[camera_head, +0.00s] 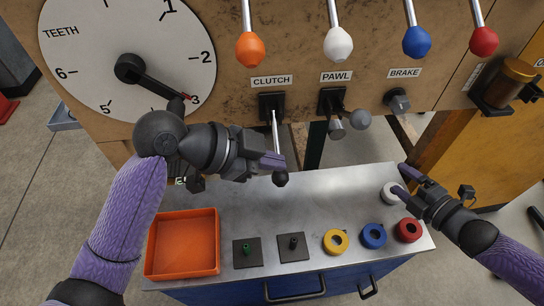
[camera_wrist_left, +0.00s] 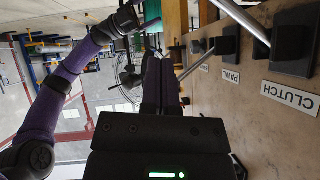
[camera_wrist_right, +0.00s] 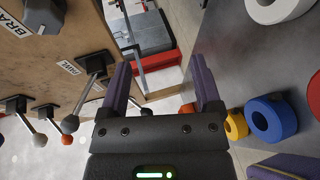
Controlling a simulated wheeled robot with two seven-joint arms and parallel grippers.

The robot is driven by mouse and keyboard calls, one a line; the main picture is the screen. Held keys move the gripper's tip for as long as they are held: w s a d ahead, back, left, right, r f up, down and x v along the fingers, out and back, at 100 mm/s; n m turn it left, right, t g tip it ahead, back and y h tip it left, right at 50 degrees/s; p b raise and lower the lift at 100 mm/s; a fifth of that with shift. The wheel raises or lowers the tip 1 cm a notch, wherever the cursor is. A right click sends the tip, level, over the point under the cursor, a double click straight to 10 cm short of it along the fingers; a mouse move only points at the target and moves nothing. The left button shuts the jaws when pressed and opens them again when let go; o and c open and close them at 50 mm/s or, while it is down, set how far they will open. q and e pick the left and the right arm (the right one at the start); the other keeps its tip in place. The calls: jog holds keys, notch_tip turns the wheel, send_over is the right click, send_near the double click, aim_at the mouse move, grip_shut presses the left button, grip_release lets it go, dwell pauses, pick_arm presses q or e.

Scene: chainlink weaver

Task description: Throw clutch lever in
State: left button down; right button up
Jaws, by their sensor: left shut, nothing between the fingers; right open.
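The clutch lever (camera_head: 275,132) is a pale metal rod coming out of a black mount under the CLUTCH label (camera_head: 271,81). A dark ball (camera_head: 281,179) shows below it, past my left fingertips. In the left wrist view, the clutch rod (camera_wrist_left: 245,20) rises at the upper right from its mount. My left gripper (camera_head: 276,161) is shut and empty, beside or in front of the rod's lower end. I cannot tell whether they touch. My right gripper (camera_head: 412,183) is open and empty at the bench's right, near a white ring (camera_head: 391,193).
The pawl lever (camera_head: 337,130) with its grey knob (camera_head: 360,119) and the brake knob (camera_head: 398,102) sit right of the clutch. Coloured ball handles hang above. The bench (camera_head: 330,205) holds an orange tray (camera_head: 153,246), two dark pegged plates and several coloured rings.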

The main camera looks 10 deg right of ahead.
jog(key=w+d+r+n+g+h, duration=0.25)
jog(key=d+r+h, duration=0.2)
jog(key=d, duration=0.65)
jog(key=s+d+f+m+g+h, duration=0.2)
jog(key=s+f+m+g+h, duration=0.2)
jog(key=s+f+m, duration=1)
jog(key=s+a+f+m+g, duration=0.25)
jog(key=s+a+f, duration=0.35)
jog(key=s+f, duration=0.3)
jog(key=s+a+f+m+g, duration=0.1)
jog(key=s+a+f+g, duration=0.3)
jog(key=s+f, duration=0.45)
pick_arm(q)
jog(key=shift+f, duration=0.3)
pick_arm(e)
jog(key=s+a+f+m+g+y, duration=0.2)
jog(key=s+a+m, duration=0.2)
jog(key=s+a, duration=0.8)
jog(key=shift+a+f+g, duration=0.2)
jog(key=shift+a+g, duration=0.1)
jog(key=shift+a, duration=0.45)
